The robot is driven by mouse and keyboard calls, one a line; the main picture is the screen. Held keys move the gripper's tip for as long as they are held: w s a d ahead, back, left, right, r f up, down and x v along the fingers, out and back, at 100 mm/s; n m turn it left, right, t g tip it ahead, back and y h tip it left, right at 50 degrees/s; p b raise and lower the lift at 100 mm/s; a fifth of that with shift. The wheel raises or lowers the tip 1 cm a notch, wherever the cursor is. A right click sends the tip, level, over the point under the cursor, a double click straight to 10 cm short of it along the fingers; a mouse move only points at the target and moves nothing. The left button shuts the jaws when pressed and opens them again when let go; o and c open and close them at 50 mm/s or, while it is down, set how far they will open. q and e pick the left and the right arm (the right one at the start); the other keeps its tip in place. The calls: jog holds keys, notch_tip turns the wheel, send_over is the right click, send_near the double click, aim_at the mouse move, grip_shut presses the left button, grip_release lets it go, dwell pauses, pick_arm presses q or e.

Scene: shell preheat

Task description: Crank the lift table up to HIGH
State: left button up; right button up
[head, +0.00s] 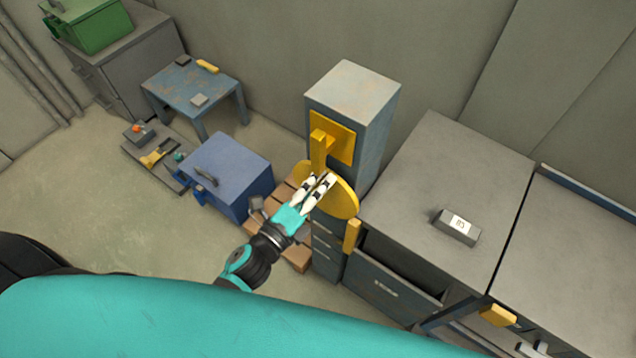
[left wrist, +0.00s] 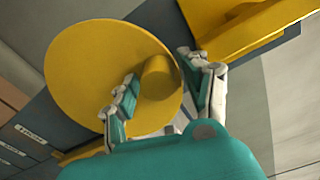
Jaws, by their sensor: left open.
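A yellow crank disc (head: 345,197) is on the front of a tall blue-grey column (head: 352,90). Its round knob (left wrist: 158,76) sticks out toward the camera in the left wrist view. My left gripper (head: 321,184) is open in front of the disc, with one finger on each side of the knob. I cannot tell whether the fingers touch it. The gripper covers part of the disc in the head view. A yellow plate with a bar (head: 338,143) is above the disc. I cannot tell for sure which piece is the lift table. My right gripper is not seen.
A grey counter (head: 440,160) bearing a small labelled block (head: 458,228) is right of the column. An open drawer (head: 385,285) is below it. A blue cabinet (head: 228,172) and a worn blue table (head: 185,88) are to the left.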

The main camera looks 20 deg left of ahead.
pick_arm(q)
jog(key=shift+a+r, duration=0.1)
jog(key=v, duration=0.8)
dwell(0.4)
jog(key=s+a+f+n+g+y, duration=0.25)
jog(key=f+n, duration=0.35)
jog(key=f, duration=0.8)
jog(key=s+a+f+n+g+y, duration=0.1)
jog(key=s+f+n+g+y, duration=0.25)
jog(key=f, duration=1.05)
jog(key=s+a+f+n+g, duration=0.3)
jog(key=s+f+n+g, duration=0.2)
jog(key=s+f, duration=0.4)
jog(key=s+a+f+n+g, duration=0.3)
jog(key=s+f+n+g, duration=0.2)
jog(key=s, duration=0.8)
notch_tip(320, 180, down, 5)
jog(key=n, duration=0.3)
jog(key=shift+f, duration=0.2)
jog(key=shift+s+d, duration=0.1)
